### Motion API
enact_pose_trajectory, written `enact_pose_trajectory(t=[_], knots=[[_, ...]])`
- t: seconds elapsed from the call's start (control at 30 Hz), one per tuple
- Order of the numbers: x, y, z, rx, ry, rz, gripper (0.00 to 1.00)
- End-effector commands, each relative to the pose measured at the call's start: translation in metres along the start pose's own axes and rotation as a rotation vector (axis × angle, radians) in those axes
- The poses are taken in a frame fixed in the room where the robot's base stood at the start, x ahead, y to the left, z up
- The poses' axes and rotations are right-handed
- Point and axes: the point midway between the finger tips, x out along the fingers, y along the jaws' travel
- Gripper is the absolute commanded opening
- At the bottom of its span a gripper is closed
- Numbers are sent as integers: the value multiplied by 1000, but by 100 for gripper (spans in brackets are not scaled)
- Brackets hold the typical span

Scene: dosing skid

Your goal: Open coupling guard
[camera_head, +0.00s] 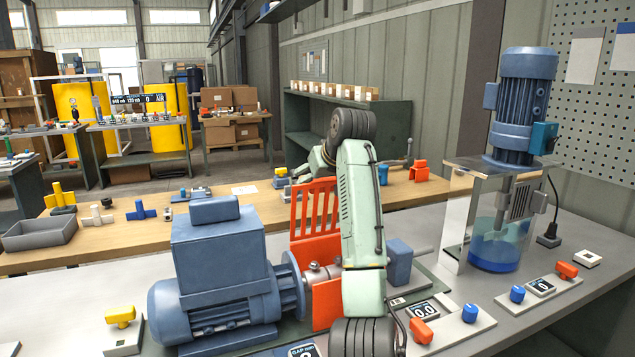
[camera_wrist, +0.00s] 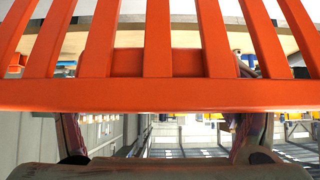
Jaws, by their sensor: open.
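The orange coupling guard (camera_head: 314,207) stands beside the blue motor (camera_head: 222,262). Its slatted panel is upright in the head view, and the metal shaft coupling (camera_head: 320,273) shows below it, by a solid orange plate (camera_head: 327,303). In the wrist view the guard's slats and cross bar (camera_wrist: 160,95) fill the upper half, very close to the camera. My gripper (camera_wrist: 172,60) is open, its two fingers far apart and partly hidden behind the guard. I cannot tell whether they touch it. In the head view my arm covers the panel's right side.
A clear tank with a blue mixer motor (camera_head: 527,90) stands at the right. Control panels with blue knobs (camera_head: 470,313) and orange handles (camera_head: 421,331) line the front right. A wooden bench (camera_head: 150,235) with a grey bin (camera_head: 40,234) and small parts lies behind.

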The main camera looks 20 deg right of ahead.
Motion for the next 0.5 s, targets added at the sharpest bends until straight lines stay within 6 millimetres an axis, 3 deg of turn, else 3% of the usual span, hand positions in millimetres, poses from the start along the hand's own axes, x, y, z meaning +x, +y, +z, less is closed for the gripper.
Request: enact_pose_trajectory(t=[0.33, 0.5], knots=[[-7, 1, -3, -1, 8, 2, 87], [-32, 1, -4, -2, 11, 4, 87]])
